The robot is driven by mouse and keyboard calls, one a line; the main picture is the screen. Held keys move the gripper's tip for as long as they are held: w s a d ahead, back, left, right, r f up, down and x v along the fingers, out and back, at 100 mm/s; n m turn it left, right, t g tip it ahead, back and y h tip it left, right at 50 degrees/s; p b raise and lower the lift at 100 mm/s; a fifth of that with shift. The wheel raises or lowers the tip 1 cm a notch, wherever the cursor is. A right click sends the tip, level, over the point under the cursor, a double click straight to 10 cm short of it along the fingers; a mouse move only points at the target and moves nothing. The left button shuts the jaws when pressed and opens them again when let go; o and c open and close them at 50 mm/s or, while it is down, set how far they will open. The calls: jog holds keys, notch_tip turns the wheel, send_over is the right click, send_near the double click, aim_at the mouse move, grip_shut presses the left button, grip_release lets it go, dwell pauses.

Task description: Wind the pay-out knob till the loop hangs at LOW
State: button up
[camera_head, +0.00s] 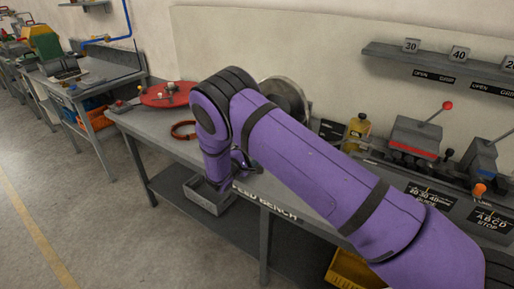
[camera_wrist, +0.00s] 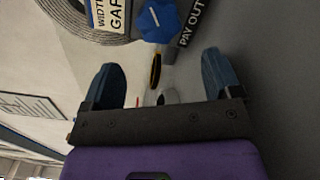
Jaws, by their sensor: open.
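The blue knob (camera_wrist: 158,20) shows at the top of the wrist view, beside a dark strip lettered PAY OUT (camera_wrist: 191,20). My gripper (camera_wrist: 158,58) is open, its two blue-grey fingers apart, with the knob ahead of the gap and not between the fingers. No contact with the knob shows. A grey coil (camera_wrist: 70,14) lies left of the knob. In the head view my arm hides the knob, and a coil (camera_head: 287,95) shows partly behind the arm. I cannot make out the hanging loop or a LOW mark.
The bench (camera_head: 150,122) carries a red disc (camera_head: 167,94), a copper-coloured ring (camera_head: 183,130), a yellow bottle (camera_head: 357,130) and a red-and-grey lever device (camera_head: 415,137). A shelf (camera_head: 435,64) with number cards hangs above. A grey bin (camera_head: 207,199) stands below. Floor at left is clear.

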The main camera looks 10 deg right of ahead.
jog(key=shift+v, duration=1.45)
jog(key=s+d+r+m+g+h, duration=0.1)
jog(key=s+d+r+m+g, duration=0.2)
jog(key=d+r, duration=0.4)
jog(key=s+d+r+m+g, duration=0.1)
jog(key=d+r+m+g, duration=0.3)
jog(key=r, duration=0.6)
jog(key=s+d+r+m+g+y, duration=0.3)
jog(key=s+d+r+g+y, duration=0.15)
jog(key=s+d+r, duration=0.65)
jog(key=s+d+r+m+y, duration=0.1)
jog(key=s+r+y, duration=0.1)
jog(key=s+r, duration=0.45)
jog(key=s+d+r+m+y, duration=0.2)
jog(key=s+r+y, duration=0.1)
jog(key=s, duration=0.6)
jog(key=s+a+r+m+t+y, duration=0.1)
jog(key=s+a+r+t+y, duration=0.1)
jog(key=s, duration=1.2)
jog(key=shift+t+y, duration=0.85)
jog(key=shift+r, duration=0.1)
